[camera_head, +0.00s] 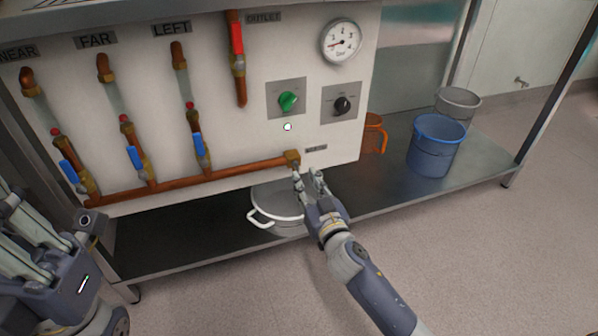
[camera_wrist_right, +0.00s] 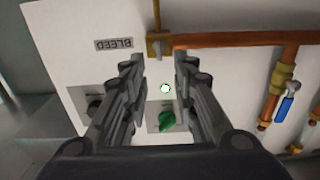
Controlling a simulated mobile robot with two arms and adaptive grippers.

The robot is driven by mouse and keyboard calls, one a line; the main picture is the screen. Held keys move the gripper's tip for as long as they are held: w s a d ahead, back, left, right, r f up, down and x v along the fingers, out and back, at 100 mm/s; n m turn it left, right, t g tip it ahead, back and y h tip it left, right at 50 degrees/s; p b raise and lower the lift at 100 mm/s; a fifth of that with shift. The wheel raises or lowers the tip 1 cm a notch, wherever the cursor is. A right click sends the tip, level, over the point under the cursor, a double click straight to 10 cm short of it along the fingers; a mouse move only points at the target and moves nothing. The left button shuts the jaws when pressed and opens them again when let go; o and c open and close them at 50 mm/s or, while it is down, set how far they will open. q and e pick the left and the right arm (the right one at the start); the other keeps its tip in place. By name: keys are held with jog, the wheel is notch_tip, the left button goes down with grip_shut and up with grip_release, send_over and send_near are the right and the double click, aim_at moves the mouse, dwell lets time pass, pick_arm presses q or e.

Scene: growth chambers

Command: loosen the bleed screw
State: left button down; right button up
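The brass bleed fitting (camera_head: 292,157) sits at the right end of the horizontal copper pipe, low on the white panel. It also shows in the right wrist view (camera_wrist_right: 158,46), top centre, beside the upside-down BLEED label (camera_wrist_right: 114,44). My right gripper (camera_head: 308,173) is just below and in front of the fitting, fingers apart and empty. In the wrist view its fingers (camera_wrist_right: 166,75) stand either side of a clear gap, with the fitting beyond the tips. My left gripper (camera_head: 25,245) is at the lower left, partly cut off, away from the fitting.
The panel carries a green knob (camera_head: 288,101), a black knob (camera_head: 342,104), a gauge (camera_head: 341,41), and several blue-handled valves and a red-handled one (camera_head: 237,38). A pot (camera_head: 277,203) stands on the lower shelf, behind my right gripper. A blue bucket (camera_head: 436,146) stands at right.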

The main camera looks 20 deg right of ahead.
aim_at(297, 167)
jog(key=w+b, duration=0.1)
jog(key=w, duration=0.5)
grip_shut()
